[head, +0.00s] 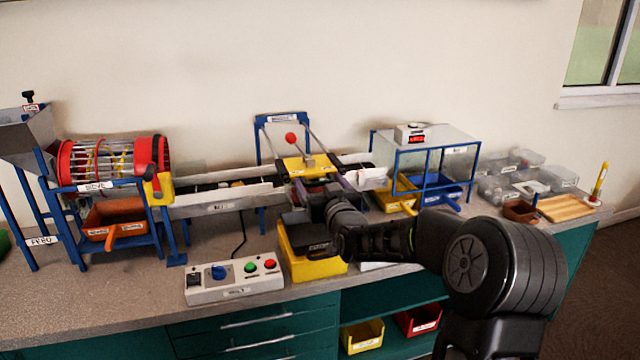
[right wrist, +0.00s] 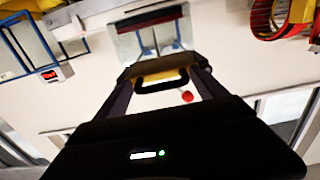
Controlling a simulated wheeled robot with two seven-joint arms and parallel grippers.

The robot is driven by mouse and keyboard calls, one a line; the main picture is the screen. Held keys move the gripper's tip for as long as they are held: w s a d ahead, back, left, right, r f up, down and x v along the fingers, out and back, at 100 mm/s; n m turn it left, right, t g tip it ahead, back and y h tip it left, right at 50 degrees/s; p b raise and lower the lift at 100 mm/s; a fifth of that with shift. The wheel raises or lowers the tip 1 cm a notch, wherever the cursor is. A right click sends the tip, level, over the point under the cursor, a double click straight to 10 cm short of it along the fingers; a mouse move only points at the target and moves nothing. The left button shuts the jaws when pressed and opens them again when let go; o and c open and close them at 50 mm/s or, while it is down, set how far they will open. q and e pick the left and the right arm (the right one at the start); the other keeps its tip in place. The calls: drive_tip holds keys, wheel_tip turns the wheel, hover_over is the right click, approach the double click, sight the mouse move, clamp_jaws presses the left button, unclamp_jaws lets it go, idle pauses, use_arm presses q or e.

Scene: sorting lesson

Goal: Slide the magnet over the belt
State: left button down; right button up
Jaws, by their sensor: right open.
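The magnet (head: 310,166) is a yellow block under a blue frame labelled at its top, with a red ball knob (head: 290,137) above it. It sits over the grey belt (head: 225,199), which runs left to right behind the control box. My right gripper (head: 326,186) reaches the magnet from the front. In the right wrist view the open fingers of my right gripper (right wrist: 160,76) stand either side of the magnet's black handle (right wrist: 163,79). I cannot tell whether they touch it. My right arm hides part of the belt. My left gripper is not in view.
A control box (head: 235,280) with buttons and a yellow bin (head: 310,268) stand at the front. A sieve drum (head: 110,163) is at the left. Yellow and blue trays (head: 435,190) sit under a clear-sided case at the right, with clear tubs (head: 520,172) beyond.

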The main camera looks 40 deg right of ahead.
drive_tip(key=shift+d, duration=0.1)
drive_tip(key=c, duration=1.8)
